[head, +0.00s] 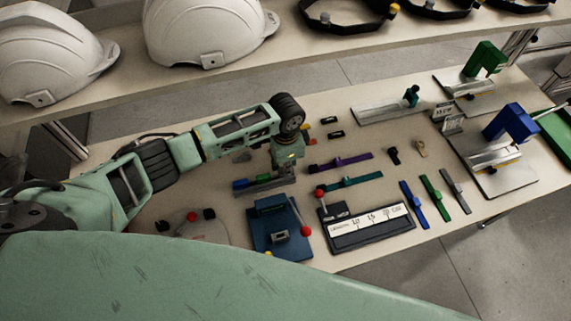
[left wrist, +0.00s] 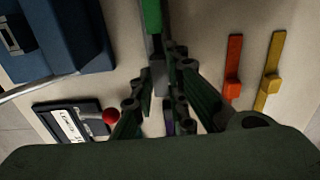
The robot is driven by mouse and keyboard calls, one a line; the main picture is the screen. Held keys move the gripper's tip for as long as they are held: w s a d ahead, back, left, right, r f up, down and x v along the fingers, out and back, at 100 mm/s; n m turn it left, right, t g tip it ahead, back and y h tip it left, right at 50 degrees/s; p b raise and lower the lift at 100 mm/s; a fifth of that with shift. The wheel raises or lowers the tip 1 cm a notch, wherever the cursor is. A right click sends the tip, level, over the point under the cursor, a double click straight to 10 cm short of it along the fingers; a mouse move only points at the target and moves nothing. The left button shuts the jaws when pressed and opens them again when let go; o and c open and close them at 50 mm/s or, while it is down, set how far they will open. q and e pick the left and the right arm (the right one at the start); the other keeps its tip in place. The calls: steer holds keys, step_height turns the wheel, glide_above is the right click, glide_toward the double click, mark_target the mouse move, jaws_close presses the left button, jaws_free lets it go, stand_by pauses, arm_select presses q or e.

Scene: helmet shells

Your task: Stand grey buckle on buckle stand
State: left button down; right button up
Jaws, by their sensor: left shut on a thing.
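My left gripper (head: 284,166) points down over the back of the table and is shut on the grey buckle, whose grey body (left wrist: 158,76) shows between the fingers in the left wrist view. In the head view the gripper hides the buckle. A low grey metal stand (head: 266,189), which looks like the buckle stand, lies just below and left of the fingertips. A blue piece (head: 240,184) and a green piece (head: 263,178) sit on it. A green piece (left wrist: 152,14) also shows just beyond the fingers. I cannot tell whether the grey buckle touches the stand. My right gripper is not in view.
A blue fixture (head: 270,232) with a red-knobbed lever and a measuring gauge (head: 371,228) stand close in front. Purple (head: 340,162) and teal (head: 349,183) strips lie to the right. A shelf with white helmets (head: 205,30) overhangs the back.

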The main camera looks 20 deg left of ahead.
arm_select(q)
steer(key=shift+f+b, duration=0.3)
steer(key=shift+f, duration=0.35)
steer(key=c, duration=1.7)
jaws_free()
steer(key=shift+o, duration=0.2)
step_height(320, 180, up, 12)
steer(key=shift+f, duration=0.1)
